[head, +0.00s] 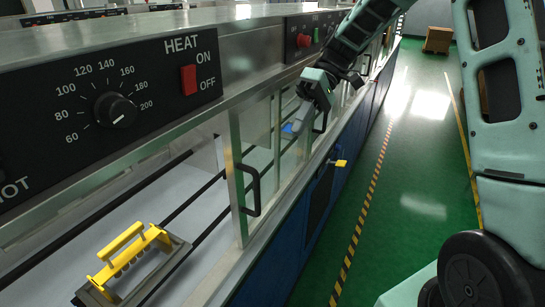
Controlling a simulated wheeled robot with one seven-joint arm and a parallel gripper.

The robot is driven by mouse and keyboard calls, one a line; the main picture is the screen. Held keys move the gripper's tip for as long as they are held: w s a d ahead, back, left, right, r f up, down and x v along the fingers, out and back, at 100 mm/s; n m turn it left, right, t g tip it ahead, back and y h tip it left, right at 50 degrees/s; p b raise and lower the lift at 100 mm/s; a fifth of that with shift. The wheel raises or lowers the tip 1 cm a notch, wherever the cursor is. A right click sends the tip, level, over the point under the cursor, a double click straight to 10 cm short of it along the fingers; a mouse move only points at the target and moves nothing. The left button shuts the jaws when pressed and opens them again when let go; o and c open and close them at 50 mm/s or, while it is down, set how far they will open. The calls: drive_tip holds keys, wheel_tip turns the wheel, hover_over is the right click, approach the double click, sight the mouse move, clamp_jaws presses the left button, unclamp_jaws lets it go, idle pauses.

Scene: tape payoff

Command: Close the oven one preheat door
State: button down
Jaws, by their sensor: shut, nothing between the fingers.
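A clear door with a metal edge (236,180) and a black bar handle (254,190) stands along the machine's front, right of the opening under the HEAT panel (110,95). A wide gap shows left of that edge. I cannot tell which door is oven one's preheat door. A second black handle (322,122) shows farther along the front. My gripper (290,130) is shut and empty, at the machine's front beyond the nearer handle and close to the farther one. Whether it touches the farther door cannot be told.
A yellow-handled frame (128,262) sits on dark rails inside the opening. A red switch (188,80) and dial (116,110) are above. A small yellow part (340,163) sticks out of the blue lower front. The green floor (400,190) is clear; a box (437,40) stands far off.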

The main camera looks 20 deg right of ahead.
drive_tip(key=s+a+r+p+x, duration=0.1)
drive_tip(key=p+x, duration=0.3)
drive_tip(key=x, duration=0.8)
drive_tip(key=shift+a+r, duration=0.35)
drive_tip(key=shift+a, duration=0.2)
